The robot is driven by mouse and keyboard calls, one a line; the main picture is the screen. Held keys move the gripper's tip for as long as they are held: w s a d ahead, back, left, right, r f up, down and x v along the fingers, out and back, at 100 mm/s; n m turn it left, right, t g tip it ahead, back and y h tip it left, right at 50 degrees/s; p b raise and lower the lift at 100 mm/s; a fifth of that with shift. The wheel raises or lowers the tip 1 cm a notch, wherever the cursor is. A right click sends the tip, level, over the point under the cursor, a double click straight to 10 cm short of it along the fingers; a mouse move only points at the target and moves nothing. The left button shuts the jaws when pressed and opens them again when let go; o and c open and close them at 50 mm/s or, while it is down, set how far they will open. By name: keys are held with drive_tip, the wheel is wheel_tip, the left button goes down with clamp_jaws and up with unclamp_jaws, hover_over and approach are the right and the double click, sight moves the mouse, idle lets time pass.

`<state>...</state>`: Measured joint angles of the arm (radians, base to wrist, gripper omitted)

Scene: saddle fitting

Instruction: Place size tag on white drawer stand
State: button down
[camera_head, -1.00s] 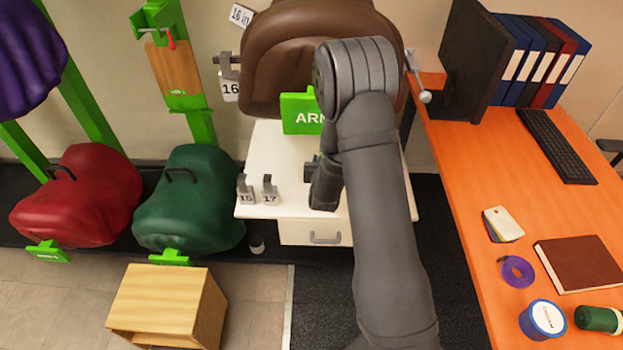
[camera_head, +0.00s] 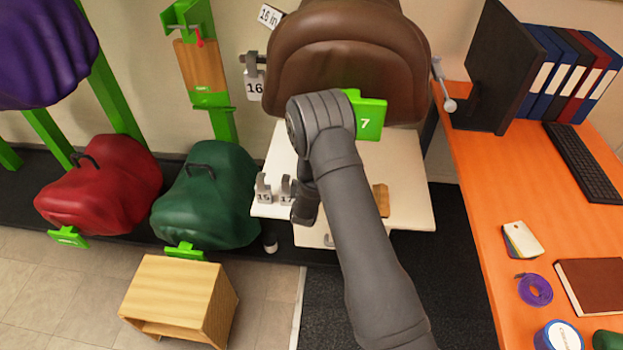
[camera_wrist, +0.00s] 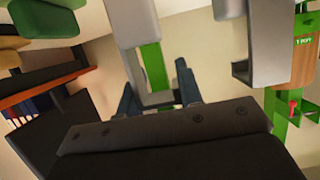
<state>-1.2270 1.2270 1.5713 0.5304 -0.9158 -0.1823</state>
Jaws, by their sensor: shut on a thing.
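The size tag 17 (camera_head: 288,190) has a grey clip top and a white number face. It is at the front left of the white drawer stand (camera_head: 412,205), beside the size tag 15 (camera_head: 264,189). My gripper (camera_head: 299,204) is low at the right side of tag 17; its fingertips are hidden in the head view. In the wrist view my two fingers (camera_wrist: 157,97) close on the grey clip (camera_wrist: 152,45) of tag 17, with another grey clip (camera_wrist: 257,48) to the right. Whether tag 17 touches the stand is unclear. Size tag 16 (camera_head: 255,87) hangs on a bracket.
A brown saddle (camera_head: 350,45) stands behind the stand, with a green sign (camera_head: 369,118) before it. A wooden piece (camera_head: 381,200) lies on the stand, right of my arm. The orange desk (camera_head: 480,200) is at right; a wooden box (camera_head: 178,300) stands on the floor.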

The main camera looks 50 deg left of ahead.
drive_tip(key=shift+f, duration=0.15)
drive_tip(key=c, duration=1)
unclamp_jaws()
drive_tip(key=shift+s+d+r, duration=0.2)
drive_tip(key=v, duration=1.1)
drive_tip(key=shift+s+d, duration=0.15)
